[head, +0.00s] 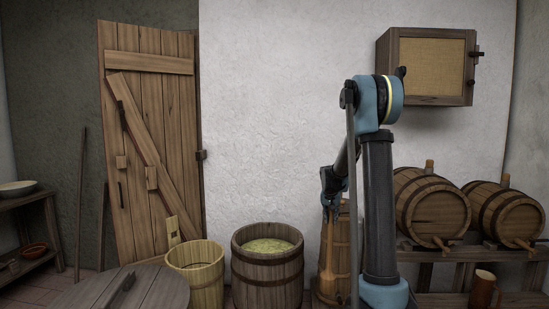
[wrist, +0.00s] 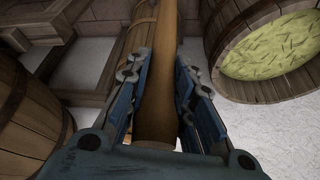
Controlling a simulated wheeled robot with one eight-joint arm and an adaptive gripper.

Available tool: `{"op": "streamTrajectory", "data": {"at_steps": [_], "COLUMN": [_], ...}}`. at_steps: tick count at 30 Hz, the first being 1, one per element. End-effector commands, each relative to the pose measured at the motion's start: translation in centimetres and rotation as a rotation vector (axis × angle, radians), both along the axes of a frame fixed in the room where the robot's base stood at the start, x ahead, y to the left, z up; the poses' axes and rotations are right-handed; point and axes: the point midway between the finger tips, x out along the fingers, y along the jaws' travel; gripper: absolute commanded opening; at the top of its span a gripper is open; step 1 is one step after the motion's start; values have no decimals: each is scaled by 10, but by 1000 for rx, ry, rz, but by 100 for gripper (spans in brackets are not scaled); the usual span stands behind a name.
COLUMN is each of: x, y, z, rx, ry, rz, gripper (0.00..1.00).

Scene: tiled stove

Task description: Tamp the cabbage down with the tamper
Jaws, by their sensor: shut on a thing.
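The tamper (head: 329,262) is a long brown wooden tool. My gripper (head: 331,203) is shut on its shaft, which runs between the two blue fingers in the wrist view (wrist: 156,75). The tamper hangs about upright to the right of the cabbage tub (head: 267,275), apart from it. I cannot tell whether its lower end touches the floor. The tub is a dark round staved vessel with hoops. Pale green shredded cabbage (head: 268,245) fills it near the rim. The cabbage also shows at the upper right of the wrist view (wrist: 272,48).
A pale wooden bucket (head: 196,275) stands left of the tub, beside a round wooden lid or tabletop (head: 130,290). A tall staved vessel (head: 344,235) stands behind the tamper. Barrels (head: 432,205) rest on a rack at right. The space above the tub is clear.

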Motion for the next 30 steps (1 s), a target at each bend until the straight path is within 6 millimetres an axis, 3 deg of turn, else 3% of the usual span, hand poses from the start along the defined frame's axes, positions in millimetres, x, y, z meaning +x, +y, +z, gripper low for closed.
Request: {"op": "streamTrajectory", "data": {"at_steps": [12,17,23,30], "x": [0,1,1,-7], "y": [-6,1,32,87], "z": [1,9,39,94], "rx": [0,-1,0,1], "ry": [0,4,17,32], "rz": [-4,28,156,387], "gripper": [0,0,0,0]}}
